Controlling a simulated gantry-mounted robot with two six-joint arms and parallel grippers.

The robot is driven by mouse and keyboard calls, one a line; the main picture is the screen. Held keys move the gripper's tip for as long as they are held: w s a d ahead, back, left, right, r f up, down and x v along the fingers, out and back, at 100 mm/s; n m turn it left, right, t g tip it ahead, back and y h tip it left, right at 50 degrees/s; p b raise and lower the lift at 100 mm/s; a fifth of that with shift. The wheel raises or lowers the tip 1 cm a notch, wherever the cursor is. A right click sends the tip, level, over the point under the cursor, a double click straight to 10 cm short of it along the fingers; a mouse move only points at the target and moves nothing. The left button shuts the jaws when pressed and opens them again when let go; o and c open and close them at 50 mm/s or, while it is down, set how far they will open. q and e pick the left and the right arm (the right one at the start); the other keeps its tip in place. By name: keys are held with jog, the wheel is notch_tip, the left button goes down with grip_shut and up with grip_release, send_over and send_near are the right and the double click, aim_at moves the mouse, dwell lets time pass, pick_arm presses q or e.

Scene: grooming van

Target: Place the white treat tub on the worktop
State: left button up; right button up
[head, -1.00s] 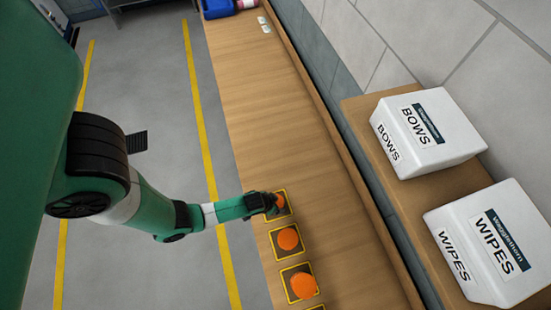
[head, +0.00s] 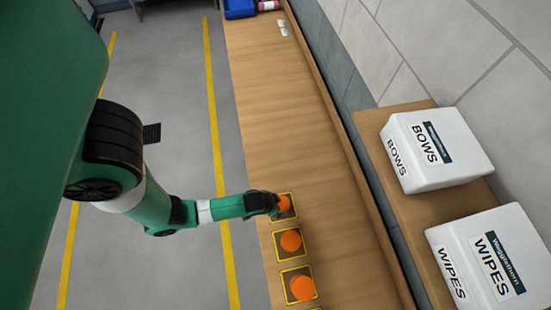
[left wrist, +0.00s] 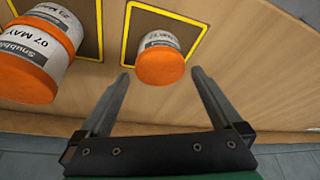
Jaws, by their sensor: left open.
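A white treat tub with an orange lid (head: 284,202) stands on a yellow-edged dark square on the wooden worktop (head: 270,110). In the left wrist view this tub (left wrist: 161,63) lies just ahead of the fingertips and centred between them. My left gripper (left wrist: 161,74) is open and empty, with a finger to each side of the tub's line. In the head view my left gripper (head: 276,206) is right at the tub and partly covers it. Whether it touches the tub is unclear. My right gripper is not in view.
More orange-lidded tubs (head: 291,240) (head: 301,288) stand in a row on their own marked squares. A larger-looking tub (left wrist: 38,58) is close at the left in the wrist view. White BOWS (head: 437,148) and WIPES (head: 490,258) boxes sit on a shelf. The worktop's far stretch is mostly clear.

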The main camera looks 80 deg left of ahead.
pick_arm(q)
jog(key=p+v, duration=0.3)
jog(key=v, duration=0.3)
jog(key=shift+s+r, duration=0.2)
jog(key=shift+r, duration=0.15)
jog(key=shift+d, duration=0.1)
